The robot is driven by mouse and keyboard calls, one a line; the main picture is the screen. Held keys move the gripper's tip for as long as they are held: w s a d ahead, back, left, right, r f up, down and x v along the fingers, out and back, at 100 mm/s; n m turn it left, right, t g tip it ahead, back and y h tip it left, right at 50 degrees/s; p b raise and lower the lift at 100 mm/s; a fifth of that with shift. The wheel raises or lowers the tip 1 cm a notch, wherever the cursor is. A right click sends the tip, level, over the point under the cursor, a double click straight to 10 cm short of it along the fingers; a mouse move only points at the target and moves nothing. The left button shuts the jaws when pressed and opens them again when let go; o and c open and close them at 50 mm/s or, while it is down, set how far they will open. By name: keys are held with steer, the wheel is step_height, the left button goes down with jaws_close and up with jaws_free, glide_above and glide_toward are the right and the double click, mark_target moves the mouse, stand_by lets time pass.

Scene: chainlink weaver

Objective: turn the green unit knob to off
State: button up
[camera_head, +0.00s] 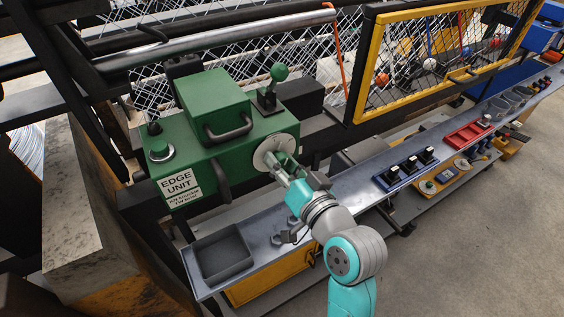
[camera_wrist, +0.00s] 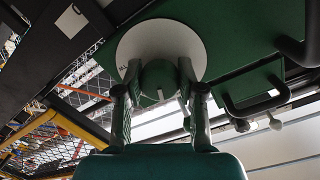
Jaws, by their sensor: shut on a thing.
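The green edge unit (camera_head: 231,150) stands at the left of the head view, with a label plate on its front. Its green knob sits on a round white dial (camera_head: 274,151) on the unit's right part. In the wrist view the knob (camera_wrist: 158,82) is in front of the white dial (camera_wrist: 128,45), between the two fingers. My gripper (camera_head: 284,166) is at the dial, and in the wrist view my gripper (camera_wrist: 160,90) is shut on the knob from both sides. The fingers hide part of the knob, and the dial's small marking is too small to read.
A black handle (camera_head: 220,181) projects from the unit's front beside the dial, and a green ball lever (camera_head: 279,73) stands above. A metal shelf (camera_head: 262,222) below holds a black tray (camera_head: 221,255). A yellow mesh gate (camera_head: 430,60) stands at the right.

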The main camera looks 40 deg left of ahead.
steer(key=shift+f+n, duration=0.15)
steer(key=shift+n, duration=1.75)
steer(key=o, duration=1.2)
steer(key=shift+c, duration=0.2)
steer(key=v, duration=1.2)
steer(key=shift+t, duration=0.3)
